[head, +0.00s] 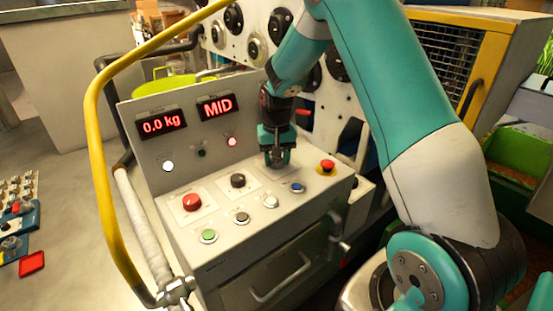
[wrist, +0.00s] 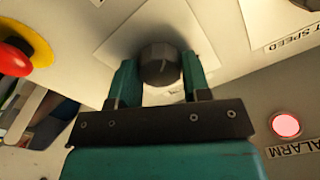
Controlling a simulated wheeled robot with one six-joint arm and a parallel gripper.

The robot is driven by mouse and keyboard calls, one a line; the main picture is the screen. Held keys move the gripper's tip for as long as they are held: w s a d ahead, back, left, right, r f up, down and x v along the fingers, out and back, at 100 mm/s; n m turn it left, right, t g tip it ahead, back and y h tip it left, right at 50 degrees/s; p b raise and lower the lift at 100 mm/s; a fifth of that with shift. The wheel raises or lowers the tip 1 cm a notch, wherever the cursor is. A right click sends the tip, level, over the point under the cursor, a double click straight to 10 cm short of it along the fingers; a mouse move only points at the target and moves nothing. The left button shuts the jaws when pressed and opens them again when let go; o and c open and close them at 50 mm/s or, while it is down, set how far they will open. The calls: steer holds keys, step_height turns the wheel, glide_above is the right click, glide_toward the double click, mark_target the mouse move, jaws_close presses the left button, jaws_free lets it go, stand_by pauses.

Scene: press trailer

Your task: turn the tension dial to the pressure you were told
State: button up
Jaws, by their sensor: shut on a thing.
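The tension dial, a dark round knob (wrist: 160,64), sits on a pale square plate (wrist: 130,25) on the sloped console top. My gripper (wrist: 160,75) has its two teal fingers on either side of the knob and is shut on it. In the head view my gripper (head: 278,158) comes down on the console from above and hides most of the knob. A red-lit display (head: 217,107) on the upright panel reads MID. Another display (head: 162,123) reads 0.0 kg.
A red mushroom button (head: 327,166) on yellow stands close right of my gripper. A lit red lamp (wrist: 286,125) is marked ALARM. A yellow rail (head: 98,170) curves along the left.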

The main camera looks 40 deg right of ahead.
mark_target(276, 159)
steer(key=m, duration=0.6)
steer(key=shift+b, duration=0.3)
stand_by(0.4)
steer(key=o, duration=0.9)
step_height(276, 159, up, 18)
steer(key=b, duration=0.3)
steer(key=shift+f, duration=0.25)
steer(key=shift+a, duration=0.1)
